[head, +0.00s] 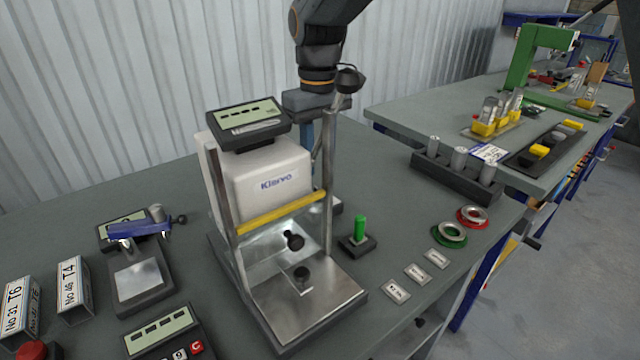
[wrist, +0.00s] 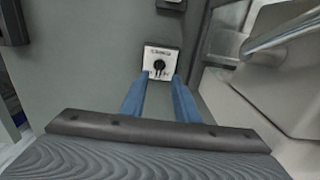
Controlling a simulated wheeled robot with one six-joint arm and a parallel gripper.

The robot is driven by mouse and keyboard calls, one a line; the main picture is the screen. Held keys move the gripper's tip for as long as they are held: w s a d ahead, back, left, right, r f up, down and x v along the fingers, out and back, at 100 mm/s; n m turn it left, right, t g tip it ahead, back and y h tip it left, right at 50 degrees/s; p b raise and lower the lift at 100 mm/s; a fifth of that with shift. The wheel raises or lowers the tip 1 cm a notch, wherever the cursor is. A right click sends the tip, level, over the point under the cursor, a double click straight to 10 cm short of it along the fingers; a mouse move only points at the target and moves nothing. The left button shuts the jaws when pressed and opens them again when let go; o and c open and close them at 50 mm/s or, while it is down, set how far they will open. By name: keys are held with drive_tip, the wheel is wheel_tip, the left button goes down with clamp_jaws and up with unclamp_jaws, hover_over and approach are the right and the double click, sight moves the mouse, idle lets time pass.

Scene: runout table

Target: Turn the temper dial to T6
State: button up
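In the wrist view a small white dial plate (wrist: 161,60) with a round black knob (wrist: 158,65) sits on the grey-green surface. Its markings are too small to read, so I cannot tell the setting. My gripper (wrist: 161,78) points at it, with its two blue fingers apart and the knob showing just beyond the gap between the tips. I see no contact with the knob. In the head view my gripper (head: 306,133) reaches down behind the white Klarvo machine (head: 262,180), which hides the fingertips and the dial.
The machine has metal posts and a yellow bar (head: 284,211) in front. Its pale housing (wrist: 285,105) is close on the right in the wrist view. A green-handled tool (head: 360,235) stands at right.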

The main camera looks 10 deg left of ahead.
drive_tip(key=shift+d+f+p, duration=0.1)
drive_tip(key=shift+f+p, duration=0.4)
drive_tip(key=shift+f, duration=2.65)
clamp_jaws()
